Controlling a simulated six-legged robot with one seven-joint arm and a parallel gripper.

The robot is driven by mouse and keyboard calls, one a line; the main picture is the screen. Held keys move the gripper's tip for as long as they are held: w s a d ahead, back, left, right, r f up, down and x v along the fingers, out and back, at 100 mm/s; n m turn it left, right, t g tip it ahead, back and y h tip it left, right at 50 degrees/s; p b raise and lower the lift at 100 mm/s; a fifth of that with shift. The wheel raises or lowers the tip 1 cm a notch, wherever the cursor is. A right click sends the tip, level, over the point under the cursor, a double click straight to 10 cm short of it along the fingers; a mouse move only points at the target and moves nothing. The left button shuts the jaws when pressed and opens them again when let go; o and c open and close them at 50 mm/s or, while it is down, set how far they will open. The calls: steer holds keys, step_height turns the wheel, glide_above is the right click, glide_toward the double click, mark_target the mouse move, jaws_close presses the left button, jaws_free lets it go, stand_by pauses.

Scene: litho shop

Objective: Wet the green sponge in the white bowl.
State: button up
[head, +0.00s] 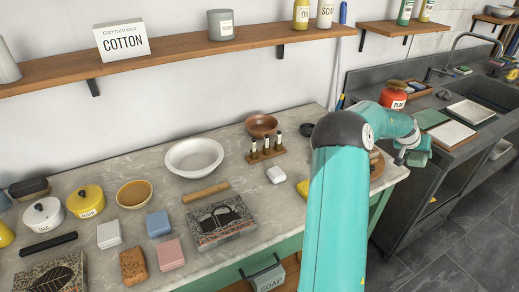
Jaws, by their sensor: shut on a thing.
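The white bowl (194,172) stands on the marble worktop left of centre, upright; no water can be made out in it. My teal arm crosses the right of the picture and bends at a dark joint. My gripper (408,153) is at the far right, past the worktop's right end, near the front of the dark sink unit. It is shut on a small green block, apparently the green sponge (418,158). The fingers are small and partly hidden. The gripper is well apart from the bowl.
On the worktop (95,178) are white, blue, pink and brown blocks, a stone slab (220,222), pots, a yellow bowl (134,195) and a rack of small bottles (266,151). The dark sink (490,92) is at right, with trays beside it. Shelves hang above.

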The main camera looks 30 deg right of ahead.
steer(key=shift+r, duration=1.75)
stand_by(0.8)
steer(key=shift+r, duration=2)
